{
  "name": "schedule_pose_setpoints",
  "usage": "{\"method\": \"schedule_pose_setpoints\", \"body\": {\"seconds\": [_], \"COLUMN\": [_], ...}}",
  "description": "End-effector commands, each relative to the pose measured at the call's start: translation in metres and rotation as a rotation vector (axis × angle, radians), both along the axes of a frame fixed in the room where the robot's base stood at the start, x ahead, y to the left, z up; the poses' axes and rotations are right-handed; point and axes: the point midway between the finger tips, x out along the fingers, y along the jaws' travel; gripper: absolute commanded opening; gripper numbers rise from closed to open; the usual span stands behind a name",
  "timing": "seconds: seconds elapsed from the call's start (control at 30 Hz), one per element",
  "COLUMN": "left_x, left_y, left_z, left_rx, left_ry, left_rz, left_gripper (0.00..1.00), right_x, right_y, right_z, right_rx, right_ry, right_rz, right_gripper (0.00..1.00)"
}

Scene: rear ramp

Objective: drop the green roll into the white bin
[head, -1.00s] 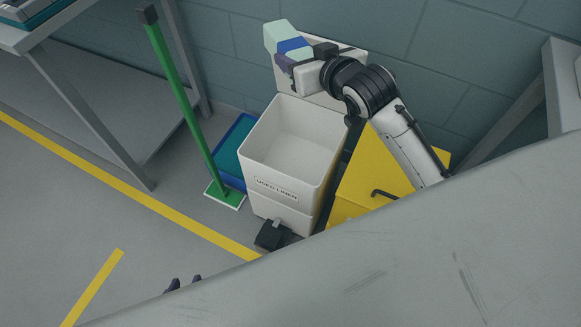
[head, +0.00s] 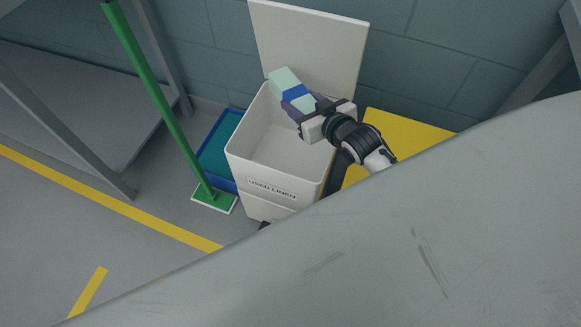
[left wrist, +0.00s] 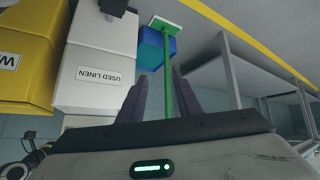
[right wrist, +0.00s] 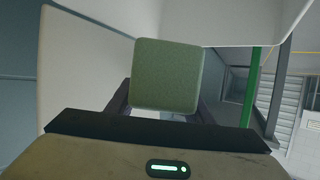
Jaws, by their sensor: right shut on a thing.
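The green roll (head: 285,78), pale green with a blue band, is held by my right gripper (head: 294,101), which is shut on it. In the head view the roll is over the back part of the white bin's opening, tilted up to the left. In the right wrist view the roll's green end (right wrist: 167,75) shows between the fingers. The white bin (head: 250,172), labelled USED LINEN, has its lid (head: 310,40) standing open behind; its visible inside looks empty. The bin also shows in the left wrist view (left wrist: 92,92). My left gripper (left wrist: 160,82) is open and empty, away from the bin.
A green-handled mop (head: 150,85) and a blue bin (head: 214,155) stand left of the white bin. A yellow bin (head: 400,128) stands to its right. A grey shelf or table (head: 85,110) is at the left. The wall is close behind.

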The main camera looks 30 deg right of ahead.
Motion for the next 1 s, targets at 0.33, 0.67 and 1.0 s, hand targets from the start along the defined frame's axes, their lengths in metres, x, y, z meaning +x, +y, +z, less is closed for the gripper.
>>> {"method": "schedule_pose_setpoints", "body": {"seconds": [0.33, 0.67, 1.0], "left_x": [0.003, 0.001, 0.0], "left_y": [0.0, 0.0, 0.001], "left_z": [-0.024, -0.02, -0.023], "left_rx": [-0.02, -0.024, -0.022], "left_ry": [-0.02, -0.022, -0.017], "left_rz": [0.007, 0.008, 0.007], "left_gripper": [0.31, 0.31, 0.31], "right_x": [0.0, 0.0, -0.001], "right_y": [0.0, 0.0, 0.0], "right_z": [-0.033, -0.032, -0.034], "right_rx": [0.0, 0.0, 0.0], "right_ry": [-0.004, -0.003, 0.003], "right_rz": [0.001, 0.001, 0.001], "right_gripper": [0.17, 0.6, 0.69]}}
